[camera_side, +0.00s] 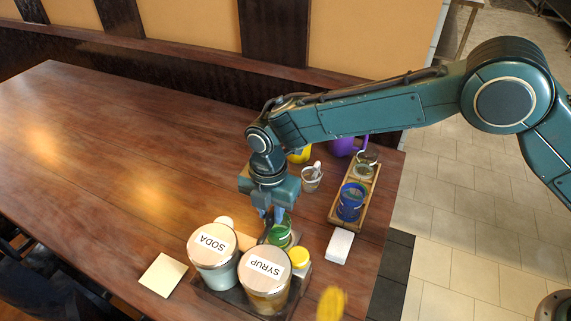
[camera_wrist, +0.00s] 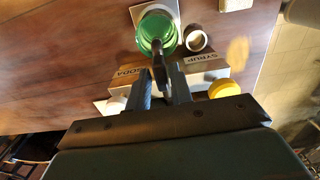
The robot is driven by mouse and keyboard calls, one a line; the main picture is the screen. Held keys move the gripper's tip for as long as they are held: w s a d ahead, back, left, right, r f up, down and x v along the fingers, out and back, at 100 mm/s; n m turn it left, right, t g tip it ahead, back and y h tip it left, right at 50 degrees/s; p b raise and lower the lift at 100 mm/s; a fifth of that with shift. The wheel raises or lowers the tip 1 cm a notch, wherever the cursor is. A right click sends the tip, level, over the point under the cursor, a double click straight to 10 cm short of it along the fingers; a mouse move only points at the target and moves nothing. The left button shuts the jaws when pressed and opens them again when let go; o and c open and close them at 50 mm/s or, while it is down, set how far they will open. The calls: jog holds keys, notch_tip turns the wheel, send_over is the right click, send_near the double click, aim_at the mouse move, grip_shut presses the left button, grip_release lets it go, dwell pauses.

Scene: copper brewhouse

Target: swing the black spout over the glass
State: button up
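The green glass (camera_side: 280,234) stands in front of the labelled dispenser; in the wrist view it (camera_wrist: 156,30) is open end up. The black spout (camera_wrist: 159,72) sticks out from the dispenser between the SODA and SYRUP labels. In the wrist view its tip overlaps the near rim of the glass; I cannot tell its height above it. In the side view the spout (camera_side: 265,237) is partly hidden. My gripper (camera_wrist: 160,78) is open, with one finger on each side of the spout and gaps visible. In the side view my gripper (camera_side: 269,215) is low, beside the glass.
The SODA canister (camera_side: 213,252) and SYRUP canister (camera_side: 265,279) stand close by. A white knob (camera_wrist: 116,104) and a yellow knob (camera_wrist: 223,88) flank the spout. A white box (camera_side: 339,245) and a wooden tray (camera_side: 343,216) stand to the right. The table's left side is clear.

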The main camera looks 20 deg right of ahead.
aim_at(271, 212)
jog(key=shift+r, duration=0.1)
notch_tip(271, 212, up, 14)
jog(key=shift+f, duration=0.2)
dwell(0.5)
jog(key=s+d+r+m+t, duration=0.1)
jog(key=s+d+r+m, duration=0.3)
jog(key=d, duration=0.4)
jog(key=s+d+r+m+t+y, duration=0.1)
jog(key=d+r+m, duration=0.45)
jog(key=d, duration=0.25)
jog(key=s+d+r+m+t, duration=0.1)
jog(key=s+d+r+m, duration=0.25)
jog(key=d+r, duration=0.35)
jog(key=s+d+f+m+t, duration=0.1)
jog(key=s+d+f+m, duration=0.1)
jog(key=s+d+m, duration=0.5)
jog(key=s+d+f+m+t+h, duration=0.1)
jog(key=s+d+f+m, duration=0.1)
jog(key=s+d+m, duration=0.5)
jog(key=s, duration=0.4)
jog(key=shift+s+d+f+t, duration=0.15)
jog(key=shift+s+d+t, duration=0.05)
jog(key=shift+s+t, duration=0.1)
